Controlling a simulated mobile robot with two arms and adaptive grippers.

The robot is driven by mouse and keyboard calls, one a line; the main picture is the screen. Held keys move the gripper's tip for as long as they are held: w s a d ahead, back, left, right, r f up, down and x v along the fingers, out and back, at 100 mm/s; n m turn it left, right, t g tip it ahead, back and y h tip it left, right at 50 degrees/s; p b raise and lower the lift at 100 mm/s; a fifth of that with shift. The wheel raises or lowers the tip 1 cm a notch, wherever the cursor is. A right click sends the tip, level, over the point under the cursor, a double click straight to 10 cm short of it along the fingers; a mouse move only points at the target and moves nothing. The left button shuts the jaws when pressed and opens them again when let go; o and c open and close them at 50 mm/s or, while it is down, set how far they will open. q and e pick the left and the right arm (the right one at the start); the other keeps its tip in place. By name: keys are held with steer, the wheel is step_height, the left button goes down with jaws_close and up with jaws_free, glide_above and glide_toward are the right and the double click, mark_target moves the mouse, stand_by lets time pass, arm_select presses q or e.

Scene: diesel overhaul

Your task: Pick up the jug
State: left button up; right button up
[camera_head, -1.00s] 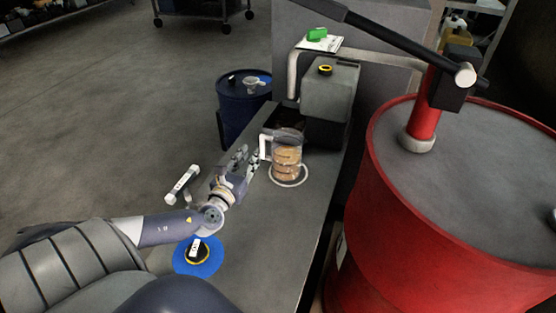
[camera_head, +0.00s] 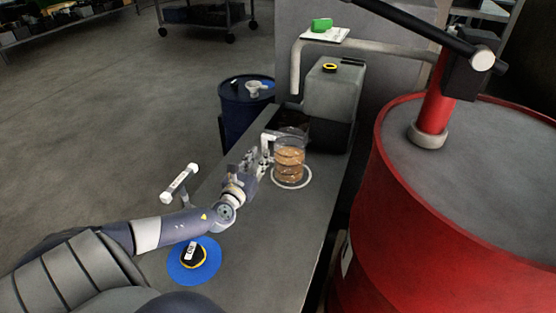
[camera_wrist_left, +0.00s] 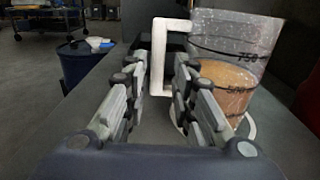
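The jug (camera_head: 289,161) is clear with dark markings, holds a brown-orange liquid and has a white handle on its left side. It stands upright on a white ring on the grey bench. In the left wrist view, the jug (camera_wrist_left: 228,80) is at the right and its white handle (camera_wrist_left: 158,58) is ahead, between the lines of the two fingers. My left gripper (camera_head: 258,160) is at the handle's side of the jug. In the left wrist view, the left gripper (camera_wrist_left: 160,85) is open, with a clear gap between its fingers. My right gripper is not in view.
A grey canister (camera_head: 332,95) stands behind the jug on the bench (camera_head: 262,250). A blue disc (camera_head: 178,268) lies near the front. A large red drum (camera_head: 455,215) stands at the right, a blue drum (camera_head: 238,118) behind left.

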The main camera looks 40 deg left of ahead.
mark_target(263, 148)
arm_select(q)
steer(key=shift+w+a+r, duration=0.2)
steer(key=shift+w+a, duration=0.05)
steer(key=shift+w, duration=0.45)
steer(key=shift+x, duration=2.2)
steer(key=shift+s+a+r, duration=0.1)
steer(key=shift+r, duration=0.05)
jaws_close()
steer(key=shift+r, duration=0.25)
